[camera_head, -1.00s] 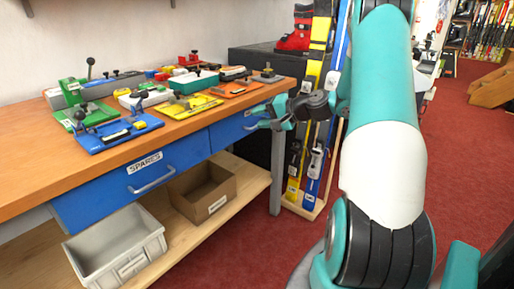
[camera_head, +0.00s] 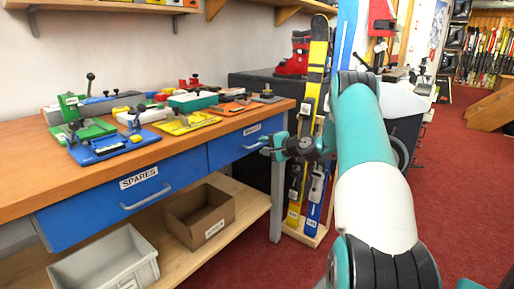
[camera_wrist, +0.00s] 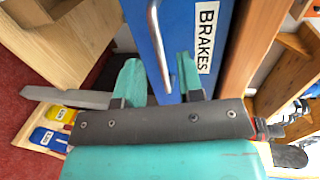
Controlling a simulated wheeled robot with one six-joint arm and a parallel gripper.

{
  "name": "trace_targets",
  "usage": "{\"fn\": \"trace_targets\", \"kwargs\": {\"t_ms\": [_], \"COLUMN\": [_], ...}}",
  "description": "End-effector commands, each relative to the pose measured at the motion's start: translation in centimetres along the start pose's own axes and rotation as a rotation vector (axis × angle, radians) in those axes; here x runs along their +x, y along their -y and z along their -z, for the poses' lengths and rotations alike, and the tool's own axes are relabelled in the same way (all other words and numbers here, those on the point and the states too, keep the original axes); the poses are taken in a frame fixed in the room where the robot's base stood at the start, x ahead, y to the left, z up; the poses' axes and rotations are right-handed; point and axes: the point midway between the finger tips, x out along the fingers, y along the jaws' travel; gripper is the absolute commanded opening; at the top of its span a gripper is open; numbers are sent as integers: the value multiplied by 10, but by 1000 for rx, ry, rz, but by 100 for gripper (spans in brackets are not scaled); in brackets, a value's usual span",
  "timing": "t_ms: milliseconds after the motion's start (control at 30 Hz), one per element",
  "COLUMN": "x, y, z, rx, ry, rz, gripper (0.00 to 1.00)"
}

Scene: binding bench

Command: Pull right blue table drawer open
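The right blue drawer (camera_head: 226,149) is under the wooden bench top and looks shut, its front in line with the left drawer. In the wrist view the blue drawer front (camera_wrist: 193,38) carries a BRAKES label (camera_wrist: 206,35) and a metal bar handle (camera_wrist: 156,40). My gripper (camera_wrist: 158,72) is open, one teal finger on each side of the lower part of the handle. Contact between fingers and handle cannot be told. In the head view my gripper (camera_head: 272,148) is at the drawer's right end and hides part of its handle.
The left blue drawer (camera_head: 95,205), labelled SPARES, is shut. A cardboard box (camera_head: 205,217) and a grey bin (camera_head: 105,265) sit on the lower shelf. A bench leg (camera_head: 277,200) and upright skis (camera_head: 316,195) are close to my gripper. Red carpet is open at right.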

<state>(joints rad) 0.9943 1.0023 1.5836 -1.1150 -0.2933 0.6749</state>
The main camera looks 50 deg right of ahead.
Motion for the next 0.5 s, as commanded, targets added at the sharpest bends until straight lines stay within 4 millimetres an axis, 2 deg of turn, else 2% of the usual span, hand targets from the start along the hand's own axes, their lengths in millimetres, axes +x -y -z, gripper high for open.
{"fn": "trace_targets", "kwargs": {"t_ms": [33,200,500], "x": [10,31,39], "y": [-1,-1,0], "z": [-1,-1,0], "rx": [-3,-1,0], "ry": [3,2,0], "rz": [1,0,-1], "gripper": [35,35,35]}}
